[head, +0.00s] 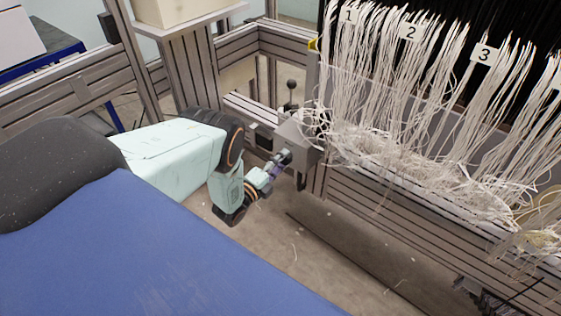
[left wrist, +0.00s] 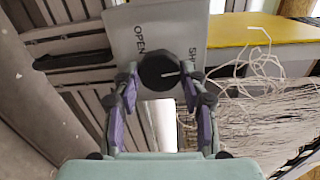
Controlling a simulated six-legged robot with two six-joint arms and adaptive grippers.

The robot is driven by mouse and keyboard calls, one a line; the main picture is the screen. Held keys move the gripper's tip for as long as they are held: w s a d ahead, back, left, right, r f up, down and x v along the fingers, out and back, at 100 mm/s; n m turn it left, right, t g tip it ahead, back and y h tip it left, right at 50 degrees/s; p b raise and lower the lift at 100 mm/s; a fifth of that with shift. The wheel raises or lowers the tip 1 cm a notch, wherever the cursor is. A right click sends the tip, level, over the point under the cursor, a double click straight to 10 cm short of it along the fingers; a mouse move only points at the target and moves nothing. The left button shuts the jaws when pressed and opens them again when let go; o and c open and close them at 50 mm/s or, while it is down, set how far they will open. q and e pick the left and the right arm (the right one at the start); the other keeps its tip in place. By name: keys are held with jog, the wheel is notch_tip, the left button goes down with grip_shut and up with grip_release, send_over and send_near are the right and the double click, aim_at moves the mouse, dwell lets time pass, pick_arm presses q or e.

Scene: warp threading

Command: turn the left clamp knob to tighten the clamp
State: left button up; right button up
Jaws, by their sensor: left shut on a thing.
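The left clamp knob (left wrist: 160,71) is a round black knob with a white mark line, in the left wrist view. It sits on a grey clamp plate (left wrist: 150,20) lettered "OPEN" on its left and "SH…" on its right, the rest hidden. My left gripper (left wrist: 161,84) has its two purple-lined fingers on either side of the knob and is shut on it. In the head view my left gripper (head: 277,163) reaches the grey clamp housing (head: 298,132) at the left end of the frame beam; the knob is hidden there. My right gripper is not in view.
Pale warp threads (head: 400,100) hang in bundles right of the clamp, with tags 1, 2 and 3. A black ball-topped lever (head: 291,88) stands behind the housing. Metal frame beams (head: 370,205) run below the threads. Bare floor (head: 310,265) shows in front.

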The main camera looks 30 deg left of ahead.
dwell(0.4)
pick_arm(q)
jog(key=o, duration=1.2)
jog(key=shift+c, duration=0.2)
jog(key=s+a, duration=0.1)
jog(key=s, duration=1.1)
